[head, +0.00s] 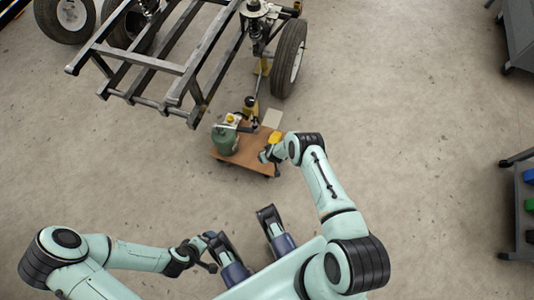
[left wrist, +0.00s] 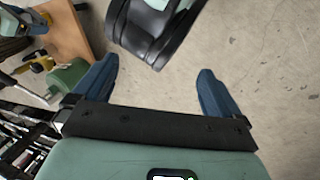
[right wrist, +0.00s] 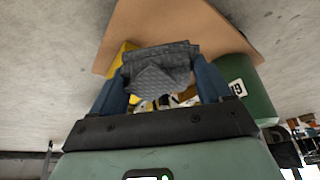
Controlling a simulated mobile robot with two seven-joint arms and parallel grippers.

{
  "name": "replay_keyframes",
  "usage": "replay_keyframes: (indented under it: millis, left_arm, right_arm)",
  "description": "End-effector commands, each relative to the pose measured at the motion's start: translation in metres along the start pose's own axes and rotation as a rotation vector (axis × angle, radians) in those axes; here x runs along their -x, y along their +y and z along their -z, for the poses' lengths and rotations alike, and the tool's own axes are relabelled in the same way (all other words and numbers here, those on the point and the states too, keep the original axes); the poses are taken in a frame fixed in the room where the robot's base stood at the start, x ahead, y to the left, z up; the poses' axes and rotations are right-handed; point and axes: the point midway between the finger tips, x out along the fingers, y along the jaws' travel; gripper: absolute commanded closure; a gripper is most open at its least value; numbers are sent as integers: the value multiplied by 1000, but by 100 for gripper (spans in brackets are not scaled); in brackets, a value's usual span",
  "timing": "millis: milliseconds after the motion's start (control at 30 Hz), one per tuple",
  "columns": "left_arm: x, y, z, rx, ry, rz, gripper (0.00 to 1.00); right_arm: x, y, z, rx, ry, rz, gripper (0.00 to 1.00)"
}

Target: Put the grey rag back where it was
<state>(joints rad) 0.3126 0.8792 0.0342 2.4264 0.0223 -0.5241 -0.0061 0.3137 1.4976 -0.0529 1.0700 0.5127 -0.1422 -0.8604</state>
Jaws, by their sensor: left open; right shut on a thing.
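The grey rag (right wrist: 160,72) is dark, folded and textured. In the right wrist view it sits between the blue fingers of my right gripper (right wrist: 160,82), which is shut on it. In the head view my right gripper (head: 266,156) is at the right side of a low brown wooden board (head: 249,165); the rag cannot be made out there. The board also shows behind the rag in the right wrist view (right wrist: 190,20). My left gripper (left wrist: 155,88) is open and empty, over bare floor. In the head view it is low, left of centre (head: 203,246).
A green canister (head: 224,140) and a yellow item (head: 275,137) are on the board, close to my right gripper. A metal vehicle frame (head: 165,65) with wheels stands beyond. Grey carts stand at the right edge (head: 521,205). Floor right of the board is clear.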

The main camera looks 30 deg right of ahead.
Motion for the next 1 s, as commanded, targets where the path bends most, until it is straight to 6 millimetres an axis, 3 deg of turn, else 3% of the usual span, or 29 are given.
replay_keyframes:
  millis: [33, 100, 433, 567, 1000]
  left_arm:
    - [-11, -4, 10, 3, 27, 2, 1]
    - [-17, -6, 20, 6, 57, 4, 1]
    - [-34, -13, 50, 11, 140, 9, 1]
    - [-48, -26, 44, 24, 116, 28, 1]
    - [-51, -30, 41, 29, 105, 36, 1]
  right_arm:
    - [-17, 0, -8, -2, -2, -1, 50]
    - [-29, 0, -13, -1, -1, -1, 50]
    - [-61, 0, -26, -1, 0, -1, 50]
    - [-79, 0, -33, 0, -1, 0, 50]
    - [-83, 0, -34, 0, 1, 0, 50]
